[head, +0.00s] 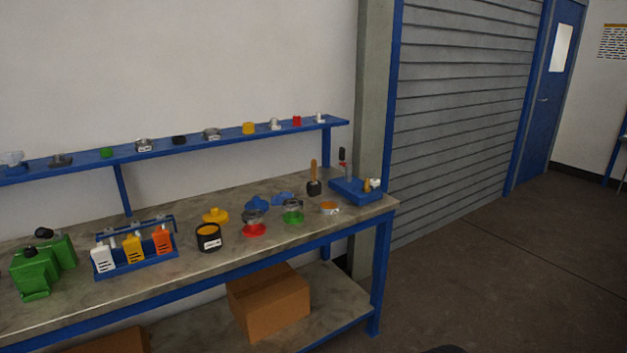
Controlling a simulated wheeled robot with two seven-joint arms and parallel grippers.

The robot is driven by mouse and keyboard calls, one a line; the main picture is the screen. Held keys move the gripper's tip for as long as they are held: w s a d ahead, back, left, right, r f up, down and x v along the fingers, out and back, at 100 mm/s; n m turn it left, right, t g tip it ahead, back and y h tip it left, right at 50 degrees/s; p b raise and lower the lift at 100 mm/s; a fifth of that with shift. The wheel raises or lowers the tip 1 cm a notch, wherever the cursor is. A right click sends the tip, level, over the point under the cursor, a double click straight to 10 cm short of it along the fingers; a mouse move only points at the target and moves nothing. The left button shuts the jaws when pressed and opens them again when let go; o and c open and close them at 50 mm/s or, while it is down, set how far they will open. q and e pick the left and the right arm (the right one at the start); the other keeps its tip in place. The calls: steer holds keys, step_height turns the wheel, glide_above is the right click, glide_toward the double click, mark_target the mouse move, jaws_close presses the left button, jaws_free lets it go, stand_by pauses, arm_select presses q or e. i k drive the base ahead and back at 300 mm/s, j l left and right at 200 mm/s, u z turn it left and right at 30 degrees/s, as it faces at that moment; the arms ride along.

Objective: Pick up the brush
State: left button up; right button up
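What looks like the brush (313,168) stands upright toward the far right of the workbench (150,287), its orange-brown handle pointing up. Its lower end meets a small dark block or holder (314,188); I cannot tell whether bristles are hidden in it. A blue tray (349,195) sits just right of it, holding a dark-handled upright tool (342,155) and small white and orange pieces. Neither of my grippers is in view.
Green machines (33,273), a blue rack (150,264) of coloured holders, a black pot (208,237) and flanged vessels (292,211) crowd the bench. A blue shelf (220,137) runs behind. Cardboard boxes (270,305) sit below. Floor (480,280) at right is clear.

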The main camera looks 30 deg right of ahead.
mark_target(314, 163)
steer(key=i+l+u, duration=0.1)
steer(key=i+l, duration=0.15)
steer(key=l, duration=0.15)
steer(key=i+l+u, duration=0.15)
steer(key=l, duration=0.3)
steer(key=i+l+u, duration=0.1)
steer(key=l, duration=0.35)
steer(key=i+l+u, duration=0.15)
steer(key=i+l, duration=0.15)
steer(key=l, duration=0.2)
steer(key=i+l+u, duration=0.1)
steer(key=l, duration=0.4)
steer(key=i+l+u, duration=0.1)
steer(key=l, duration=0.4)
steer(key=i+l+u, duration=0.15)
steer(key=l, duration=0.35)
steer(key=i+l+u, duration=0.1)
steer(key=l, duration=0.45)
